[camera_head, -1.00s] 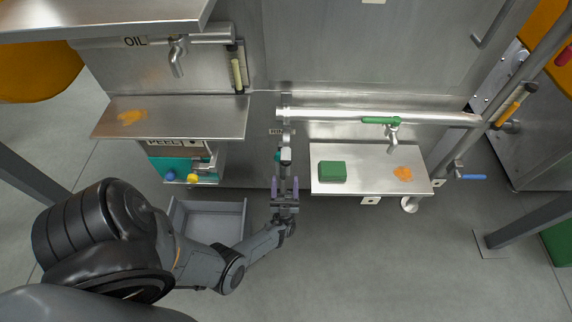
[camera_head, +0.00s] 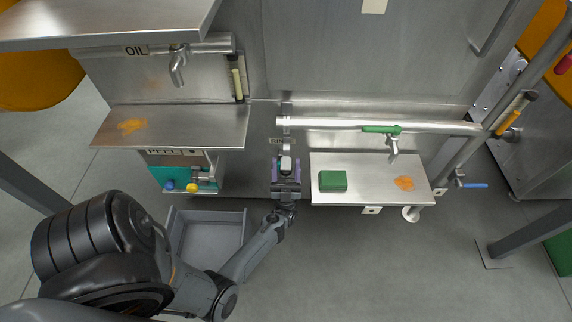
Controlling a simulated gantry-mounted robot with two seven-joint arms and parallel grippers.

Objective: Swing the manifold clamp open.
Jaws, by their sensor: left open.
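The manifold (camera_head: 340,124) is a horizontal steel pipe above the right shelf. A small grey and white fitting (camera_head: 286,163), which looks like the clamp, hangs below the pipe's left end. My left gripper (camera_head: 286,166) points up at the machine, with its two purple fingers apart, one on each side of this fitting. I cannot tell whether the fingers touch it. The gripper hides the fitting's lower part. My right gripper is not in view.
A green-handled tap (camera_head: 381,129) hangs from the manifold. The right shelf (camera_head: 360,190) holds a green block (camera_head: 333,181) and orange pulp (camera_head: 404,183).

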